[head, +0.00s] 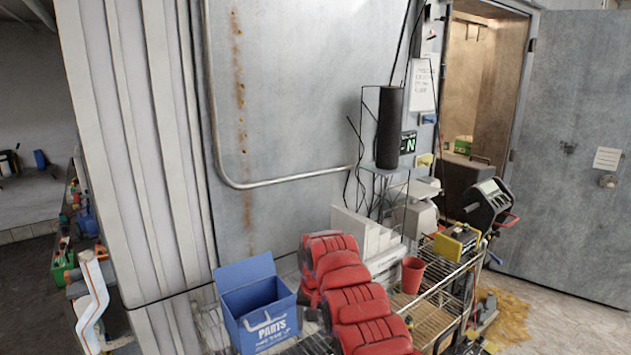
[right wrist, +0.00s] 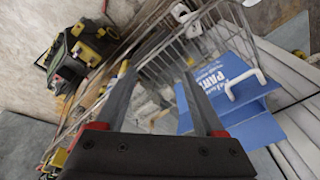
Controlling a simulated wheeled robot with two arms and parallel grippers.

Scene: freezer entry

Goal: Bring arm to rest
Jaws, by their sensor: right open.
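My right gripper (right wrist: 161,76) shows in the right wrist view. Its two dark fingers, with red parts near their bases, stand well apart with nothing held between them. Beyond the fingertips are wire shelving and the blue PARTS box (right wrist: 238,90), just to the right. In the head view the same blue box (head: 262,312) sits at the lower middle with its lid raised. I cannot make out the right gripper's fingers clearly there. My left gripper is not in view.
A wire rack (head: 462,300) stands along the wall, with a red cup (head: 412,275) and a black machine (head: 488,203) farther back. The freezer door (head: 580,150) stands open at the right. Yellowish debris (head: 512,318) lies on the floor. A cluttered bench is at the left.

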